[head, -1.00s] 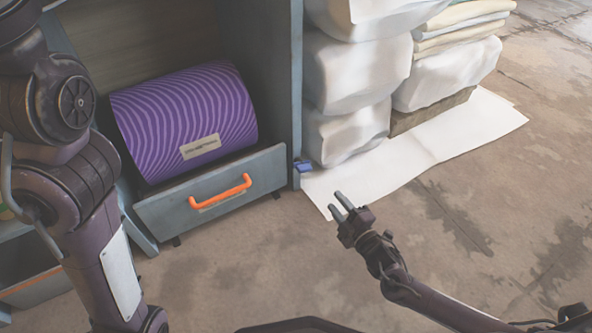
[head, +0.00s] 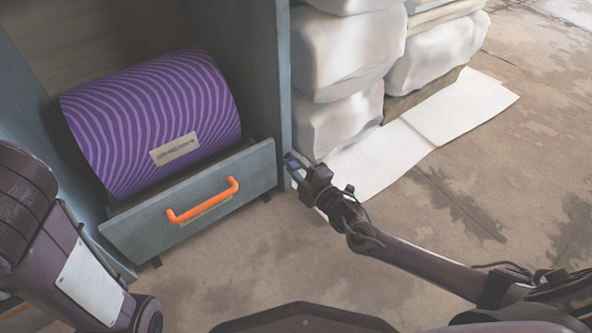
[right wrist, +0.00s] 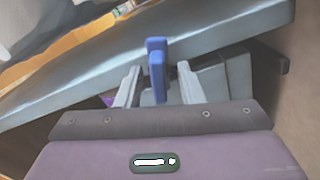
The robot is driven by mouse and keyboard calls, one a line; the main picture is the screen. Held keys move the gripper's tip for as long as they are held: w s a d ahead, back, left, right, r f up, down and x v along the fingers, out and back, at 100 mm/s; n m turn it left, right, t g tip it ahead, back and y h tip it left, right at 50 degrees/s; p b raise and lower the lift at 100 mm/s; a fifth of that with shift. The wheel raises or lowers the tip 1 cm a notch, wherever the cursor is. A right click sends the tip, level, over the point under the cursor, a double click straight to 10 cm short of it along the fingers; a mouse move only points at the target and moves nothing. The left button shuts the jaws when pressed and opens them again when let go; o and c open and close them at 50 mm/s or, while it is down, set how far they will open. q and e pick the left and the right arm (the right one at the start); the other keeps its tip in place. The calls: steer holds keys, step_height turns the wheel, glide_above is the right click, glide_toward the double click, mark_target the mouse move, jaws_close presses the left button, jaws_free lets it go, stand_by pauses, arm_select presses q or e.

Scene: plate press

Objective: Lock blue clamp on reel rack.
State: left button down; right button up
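The blue clamp (head: 291,163) sits on the right upright of the grey-blue reel rack (head: 285,90), near the drawer's right end. My right gripper (head: 293,168) is at the clamp. In the right wrist view the clamp (right wrist: 157,70) stands upright between the two fingers of the right gripper (right wrist: 158,88), with gaps on both sides, so the fingers are open around it. A purple striped reel (head: 150,120) lies in the rack behind the front panel with an orange handle (head: 203,200). My left arm shows at the left edge; its gripper is out of view.
White wrapped bundles (head: 345,60) are stacked just right of the rack on white sheets (head: 375,160). The concrete floor (head: 440,220) in front and to the right is mostly clear.

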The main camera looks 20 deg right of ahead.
steer(key=shift+w, duration=0.1)
jaws_close()
